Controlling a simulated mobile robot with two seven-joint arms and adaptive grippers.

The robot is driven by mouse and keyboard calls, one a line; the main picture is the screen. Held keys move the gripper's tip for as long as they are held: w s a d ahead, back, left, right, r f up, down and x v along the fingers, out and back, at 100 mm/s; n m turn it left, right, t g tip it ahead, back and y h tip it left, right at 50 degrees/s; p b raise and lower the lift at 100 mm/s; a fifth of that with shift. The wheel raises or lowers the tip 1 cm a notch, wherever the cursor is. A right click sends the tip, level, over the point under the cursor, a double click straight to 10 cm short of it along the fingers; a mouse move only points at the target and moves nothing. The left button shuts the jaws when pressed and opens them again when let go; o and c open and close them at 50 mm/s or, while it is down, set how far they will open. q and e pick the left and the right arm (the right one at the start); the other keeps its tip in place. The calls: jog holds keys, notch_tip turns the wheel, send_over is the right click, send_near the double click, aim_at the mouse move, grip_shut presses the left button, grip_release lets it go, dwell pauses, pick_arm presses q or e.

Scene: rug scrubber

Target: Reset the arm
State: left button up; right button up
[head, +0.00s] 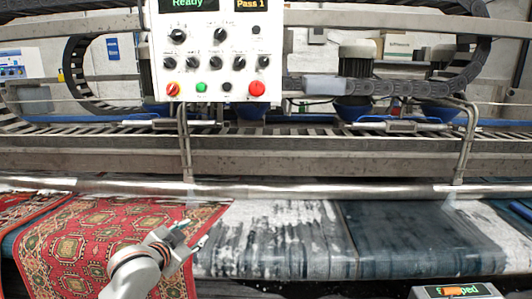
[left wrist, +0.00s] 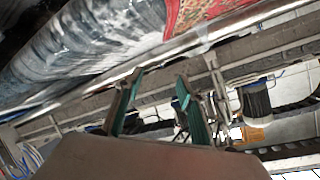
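My left arm comes in from the lower left in the head view. Its gripper (head: 188,236) is over the right end of the red patterned rug (head: 90,240), near where the bare wet belt begins. In the left wrist view the two green-lined fingers (left wrist: 158,100) stand apart with nothing between them, so the gripper is open and empty. My right gripper does not show in the head view.
A control panel (head: 215,50) with knobs, a red button and screens reading "Ready" and "Pass 1" hangs above. A metal roller bar (head: 300,190) crosses behind the belt (head: 410,240).

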pick_arm(q)
jog(key=s+f+n+g, duration=0.1)
jog(key=s+f, duration=0.4)
jog(key=f, duration=0.3)
jog(key=s+f+n, duration=0.1)
jog(key=s+f, duration=0.3)
jog(key=f, duration=0.4)
jog(key=s+f+n+g, duration=0.1)
jog(key=s+f, duration=0.8)
jog(key=s, duration=0.4)
jog(key=s+a+f+n+g, duration=0.1)
jog(key=s+f, duration=0.8)
jog(key=s, duration=0.5)
jog(key=shift+a+f+n, duration=0.15)
jog(key=shift+f+n, duration=0.05)
jog(key=shift+n, duration=0.2)
jog(key=shift+w, duration=0.1)
